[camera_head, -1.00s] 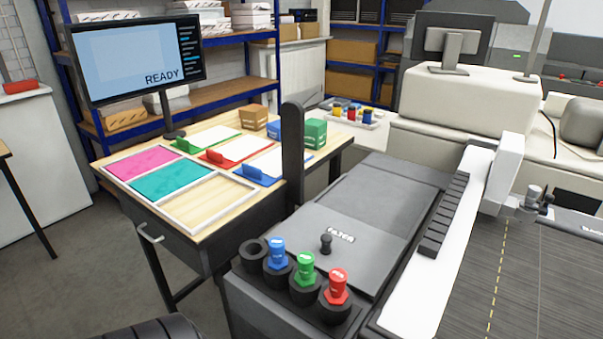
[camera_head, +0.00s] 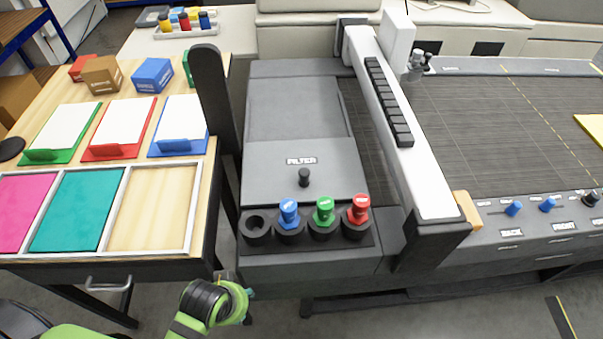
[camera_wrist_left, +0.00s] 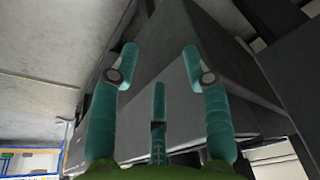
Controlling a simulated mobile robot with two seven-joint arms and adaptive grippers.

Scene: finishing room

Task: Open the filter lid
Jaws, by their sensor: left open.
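The filter lid (camera_head: 272,171) is a flat grey panel marked FILTER on top of the dark machine, and it lies closed. A small black knob (camera_head: 304,177) stands upright near its front right. My left arm comes in at the bottom of the head view, below and left of the machine's front, apart from the lid. Its fingers are not clearly shown there. In the left wrist view my left gripper (camera_wrist_left: 158,65) is open, its teal fingers spread and empty, facing a dark grey surface. The right gripper is not in view.
Blue, green and red bottles (camera_head: 324,211) stand in black holders just in front of the lid, beside an empty holder (camera_head: 256,227). A dark upright post (camera_head: 214,97) rises left of the lid. A white gantry beam (camera_head: 408,130) stands to its right. A wooden table (camera_head: 150,203) is on the left.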

